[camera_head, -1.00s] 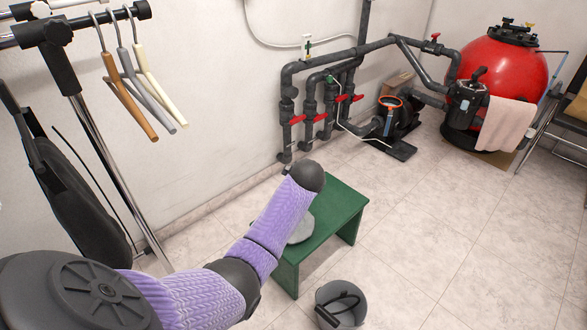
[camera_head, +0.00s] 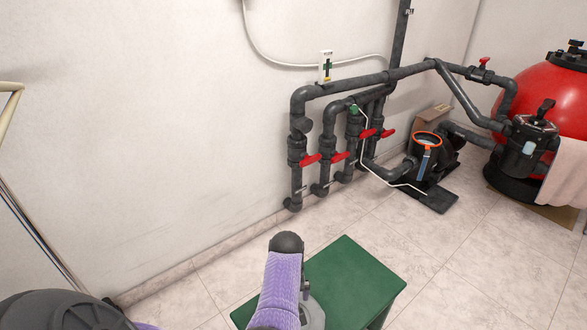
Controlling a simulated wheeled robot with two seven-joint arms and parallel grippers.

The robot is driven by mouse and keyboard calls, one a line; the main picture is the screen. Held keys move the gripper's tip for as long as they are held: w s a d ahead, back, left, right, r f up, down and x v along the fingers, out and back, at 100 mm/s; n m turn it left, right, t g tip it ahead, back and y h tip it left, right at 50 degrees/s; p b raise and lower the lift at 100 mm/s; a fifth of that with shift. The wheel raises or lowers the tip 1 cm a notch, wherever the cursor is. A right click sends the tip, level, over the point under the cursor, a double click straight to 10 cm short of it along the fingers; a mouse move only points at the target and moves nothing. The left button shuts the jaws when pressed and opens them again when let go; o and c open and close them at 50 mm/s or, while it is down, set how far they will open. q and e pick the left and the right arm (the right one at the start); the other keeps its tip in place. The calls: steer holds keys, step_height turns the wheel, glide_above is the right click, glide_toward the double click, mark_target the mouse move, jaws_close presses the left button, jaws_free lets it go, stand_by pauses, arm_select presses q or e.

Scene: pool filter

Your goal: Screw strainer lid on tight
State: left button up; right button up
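The pump (camera_head: 436,160) stands on the floor at the right of the pipes, with an orange ring (camera_head: 427,139) around the top of its strainer pot. I cannot tell whether anything covers the pot. A pale grey rounded thing (camera_head: 314,314) shows at the bottom, over the green bench, partly hidden by my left arm. It may be the strainer lid, but I cannot tell. My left arm, in a purple sleeve, rises in front of the bench. Its gripper does not show.
The green bench (camera_head: 360,275) stands at the bottom centre. Black pipes with red valve handles (camera_head: 311,159) run along the wall. A red filter tank (camera_head: 555,98) with a pink towel (camera_head: 566,175) is at the right. The tiled floor between bench and tank is clear.

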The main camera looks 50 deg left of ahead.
arm_select(q)
step_height(320, 180, down, 9)
steer(key=b, duration=0.7)
steer(key=shift+w+b, duration=0.15)
steer(key=shift+b, duration=0.25)
steer(key=shift+f+b, duration=0.55)
steer(key=shift+r, duration=0.2)
steer(key=shift+c, duration=0.3)
arm_select(e)
steer(key=x, duration=0.7)
steer(key=shift+w+d+f+g, duration=0.2)
steer(key=shift+w+f+g, duration=0.1)
steer(key=shift+g, duration=0.1)
arm_select(q)
steer(key=shift+w, duration=0.1)
jaws_close()
